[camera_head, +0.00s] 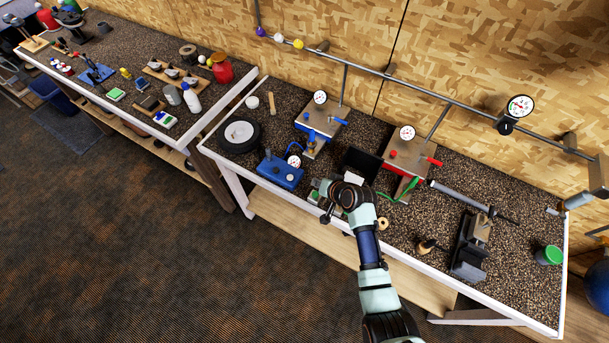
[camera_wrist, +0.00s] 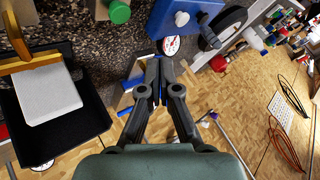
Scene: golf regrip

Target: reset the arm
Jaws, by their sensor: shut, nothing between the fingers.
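My gripper (camera_head: 319,190) is at the front of the right workbench (camera_head: 520,290) in the head view, to the right of a blue box (camera_head: 281,174). Its fingers are hard to make out there. In the wrist view my gripper (camera_wrist: 158,68) is shut, with its fingers together and nothing between them. Beyond the fingertips are a white dial gauge (camera_wrist: 171,45) and the blue box (camera_wrist: 183,18). A black tray (camera_wrist: 90,115) with a white pad (camera_wrist: 50,95) lies to the left in that view.
Blue (camera_head: 318,122) and red (camera_head: 409,160) fixtures with gauges stand behind my gripper. A rail (camera_head: 450,100) runs along the wall. To the right are a shaft (camera_head: 460,196), a dark vise (camera_head: 468,260) and a green cup (camera_head: 549,255). The left workbench (camera_head: 130,40) is cluttered.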

